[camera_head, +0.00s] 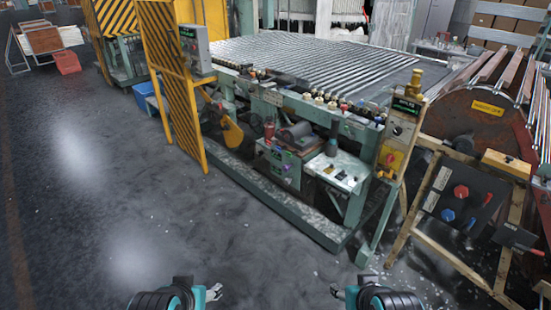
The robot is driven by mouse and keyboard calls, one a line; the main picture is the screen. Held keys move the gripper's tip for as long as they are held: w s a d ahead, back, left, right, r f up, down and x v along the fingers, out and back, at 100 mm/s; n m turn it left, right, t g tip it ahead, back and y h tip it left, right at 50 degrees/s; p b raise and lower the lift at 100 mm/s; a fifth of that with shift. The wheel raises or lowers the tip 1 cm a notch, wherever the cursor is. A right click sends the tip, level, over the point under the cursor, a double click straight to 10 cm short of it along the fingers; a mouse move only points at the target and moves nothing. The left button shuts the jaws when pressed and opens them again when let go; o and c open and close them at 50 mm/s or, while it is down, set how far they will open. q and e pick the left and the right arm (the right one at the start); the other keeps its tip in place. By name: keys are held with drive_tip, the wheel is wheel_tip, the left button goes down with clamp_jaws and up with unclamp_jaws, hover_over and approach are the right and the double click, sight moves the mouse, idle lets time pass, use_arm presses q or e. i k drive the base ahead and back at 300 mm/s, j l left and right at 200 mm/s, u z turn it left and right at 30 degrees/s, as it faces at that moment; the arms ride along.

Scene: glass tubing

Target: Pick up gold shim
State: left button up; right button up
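I cannot make out a gold shim for certain. A gold-yellow block (507,165) lies on the wooden stand at the right, and a brass-coloured fitting (414,80) stands on top of the control post; I cannot tell whether either is the shim. My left gripper (214,292) is low in the view, left of centre, with its fingertips apart and nothing between them. My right gripper (338,291) is low, right of centre, also with fingertips apart and empty. Both are over bare floor, well short of the machines.
A long green machine (300,220) with glass tubes on top fills the middle. A yellow guard panel (172,85) stands at its left end. A large drum (480,115) on a wooden frame stands at the right. The dark floor (90,180) at the left is clear.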

sight(329, 170)
drive_tip(key=i+l+z, duration=0.25)
drive_tip(key=i, duration=0.2)
drive_tip(key=i+z, duration=0.25)
drive_tip(key=i, duration=0.2)
drive_tip(key=l, duration=0.05)
